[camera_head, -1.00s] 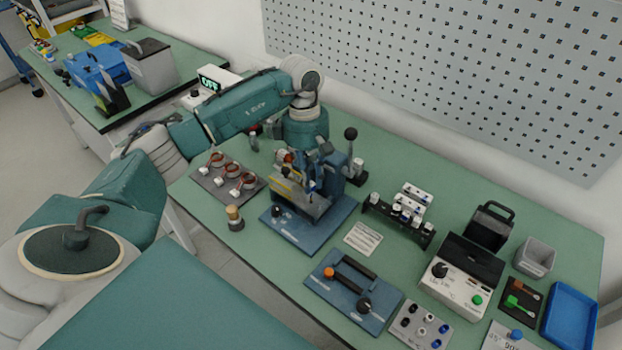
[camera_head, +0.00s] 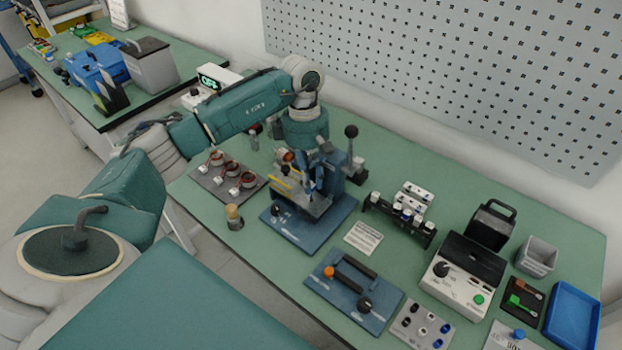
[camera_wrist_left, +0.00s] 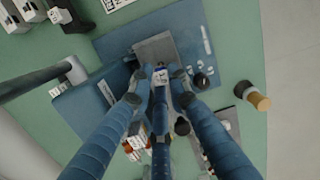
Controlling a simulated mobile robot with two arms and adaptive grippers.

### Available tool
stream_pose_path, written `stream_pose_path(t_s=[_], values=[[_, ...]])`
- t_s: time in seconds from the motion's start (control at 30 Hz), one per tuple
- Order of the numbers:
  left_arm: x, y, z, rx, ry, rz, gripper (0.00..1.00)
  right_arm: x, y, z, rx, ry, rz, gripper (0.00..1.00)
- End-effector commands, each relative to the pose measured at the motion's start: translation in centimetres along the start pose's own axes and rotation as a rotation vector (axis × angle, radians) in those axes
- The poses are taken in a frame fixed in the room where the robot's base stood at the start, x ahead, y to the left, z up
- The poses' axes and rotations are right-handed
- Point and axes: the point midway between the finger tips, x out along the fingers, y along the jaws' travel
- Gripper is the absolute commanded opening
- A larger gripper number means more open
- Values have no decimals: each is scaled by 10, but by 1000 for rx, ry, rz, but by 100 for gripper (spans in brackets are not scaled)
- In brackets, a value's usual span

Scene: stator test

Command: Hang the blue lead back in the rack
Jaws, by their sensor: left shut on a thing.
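My left gripper (camera_head: 312,186) is over the blue-based fixture (camera_head: 287,228) left of the table's middle, pointing down. My right gripper is not in view.
A lever with a black knob (camera_head: 351,132) rises beside the gripper. A grey tray (camera_head: 208,178) with several wound stators lies to the left. A printed card (camera_head: 362,238) lies between fixture and rack. A tester (camera_head: 462,276) and blue tray (camera_head: 571,314) stand at right.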

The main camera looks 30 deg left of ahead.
Motion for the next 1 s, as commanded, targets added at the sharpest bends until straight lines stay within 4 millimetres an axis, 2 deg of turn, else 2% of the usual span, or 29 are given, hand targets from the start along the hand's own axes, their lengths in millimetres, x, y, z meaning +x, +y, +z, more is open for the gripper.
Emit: stream_pose_path(t_s=[0.23,0.6,1.0], values=[[3,0,0,0,0,0,0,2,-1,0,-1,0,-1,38],[20,1,-2,0,0,0,0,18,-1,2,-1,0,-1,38],[21,2,-2,0,0,0,0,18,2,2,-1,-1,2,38]])
